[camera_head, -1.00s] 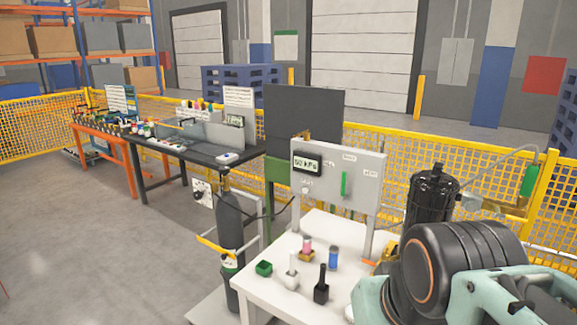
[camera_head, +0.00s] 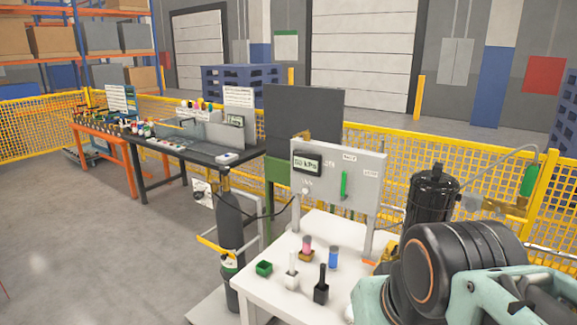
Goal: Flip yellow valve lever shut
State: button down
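Brass-coloured fittings (camera_head: 508,206) sit on a pipe at the right, beside a black canister (camera_head: 432,200) and below a green cylinder (camera_head: 529,180). A yellow valve lever cannot be made out clearly among them. A small yellow-orange piece (camera_head: 390,252) shows at the table's right edge, partly hidden by my arm; I cannot tell what it is. My dark, teal-linked arm fills the lower right. My gripper is not in view, so its distance from any valve cannot be seen.
A white table (camera_head: 275,292) holds small coloured parts. A grey panel (camera_head: 362,190) with a display (camera_head: 307,163) and green bar (camera_head: 344,185) stands over it. A dark gas cylinder (camera_head: 230,225) stands left of the table. A yellow mesh fence (camera_head: 410,150) runs behind. Open floor lies at left.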

aim_at(498, 214)
jog(key=z, duration=1.35)
jog(key=i+j+u, duration=0.1)
jog(key=i, duration=0.95)
jog(key=k+l+z, duration=0.1)
jog(key=k+l, duration=0.15)
jog(key=i+j+u, duration=0.15)
jog(key=i+j, duration=0.1)
